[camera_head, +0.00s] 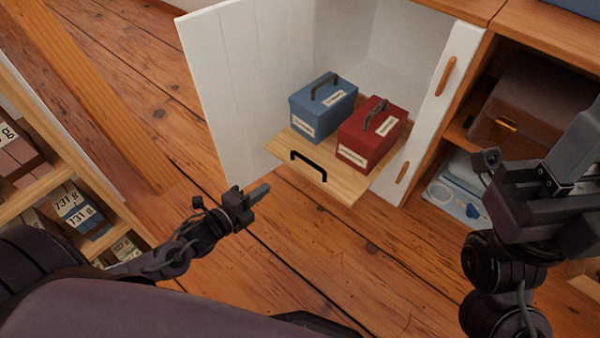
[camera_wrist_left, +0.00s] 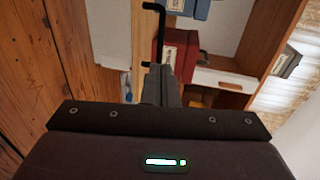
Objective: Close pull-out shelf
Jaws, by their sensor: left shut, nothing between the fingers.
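The pull-out shelf (camera_head: 284,151) is a light wood board sticking out of an open white cabinet, with a black bar handle (camera_head: 309,165) at its front. A blue box (camera_head: 325,108) and a red box (camera_head: 371,135) stand on it. My left gripper (camera_head: 262,190) is shut and empty, left of and in front of the handle, apparently apart from it. In the left wrist view its fingertips (camera_wrist_left: 160,72) show close to the black handle (camera_wrist_left: 148,7) in the picture, with the red box behind. My right gripper (camera_head: 532,160) is at the right; its jaw opening is unclear.
The white cabinet door (camera_head: 228,90) stands open left of the shelf. A second white door (camera_head: 452,70) is at the right, beside a compartment with a brown case (camera_head: 520,105). A bookcase (camera_head: 42,185) is at the left. The floor before the shelf is clear.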

